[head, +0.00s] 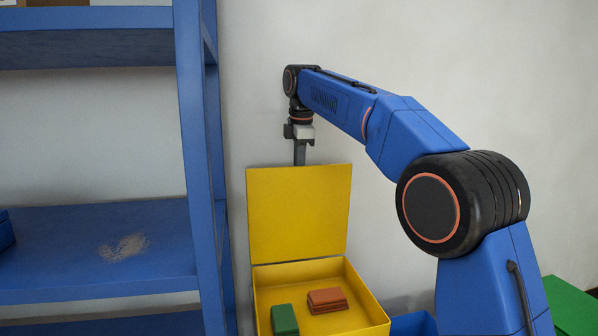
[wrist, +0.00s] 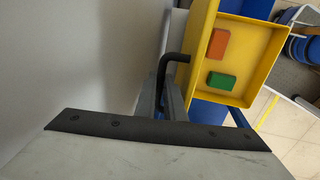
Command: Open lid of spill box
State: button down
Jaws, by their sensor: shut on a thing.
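The yellow spill box (head: 375,310) stands low beside the blue shelf, with its lid (head: 298,215) raised nearly upright at the back. Its open inside shows a green block (head: 285,320) and an orange-brown block (head: 327,300). My gripper (head: 300,158) points down at the lid's top edge, its fingertips partly hidden behind the lid. In the wrist view my gripper (wrist: 172,102) is shut on a black bent handle (wrist: 165,68) beside the lid. The box (wrist: 246,93) also shows there, open, with both blocks in it.
A blue shelf (head: 190,150) rises close to the left of the box. A pale wall (head: 400,60) stands behind the lid. A green surface (head: 572,305) lies at the lower right. Open floor (wrist: 300,150) shows beyond the box in the wrist view.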

jog(key=c, duration=1.8)
grip_release()
jog(key=shift+w+f, duration=0.1)
jog(key=shift+f, duration=0.15)
jog(key=shift+c, duration=0.2)
jog(key=shift+r, duration=0.15)
notch_tip(320, 180, up, 12)
jog(key=s, duration=0.2)
jog(key=shift+s+d, duration=0.15)
jog(key=shift+d, duration=0.15)
